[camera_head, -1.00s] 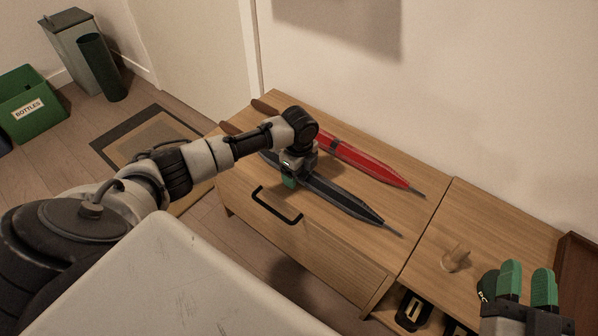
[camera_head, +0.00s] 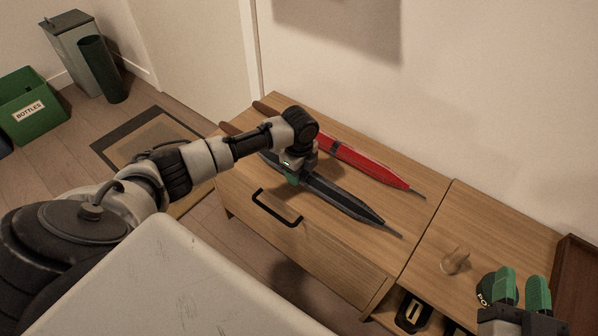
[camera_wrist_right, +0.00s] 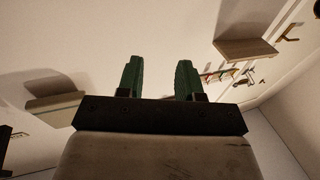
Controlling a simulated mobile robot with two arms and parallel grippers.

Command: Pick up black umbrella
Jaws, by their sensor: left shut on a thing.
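The black umbrella (camera_head: 340,198) lies on the wooden cabinet top, its tip pointing to the lower right. My left gripper (camera_head: 291,178) is over its middle part and shut on it; the wrist hides part of the umbrella and most of the fingers. A red umbrella (camera_head: 370,166) lies just behind it, roughly parallel. My right gripper (camera_head: 521,291) is at the lower right of the head view, its green fingers apart. It also shows in the right wrist view (camera_wrist_right: 160,80), open and empty.
The wooden cabinet (camera_head: 415,225) has a black drawer handle (camera_head: 277,207). A small wooden object (camera_head: 455,261) stands on its right part. A wall rises behind. A green bottles bin (camera_head: 30,105) and a grey bin (camera_head: 75,55) stand on the floor at the far left.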

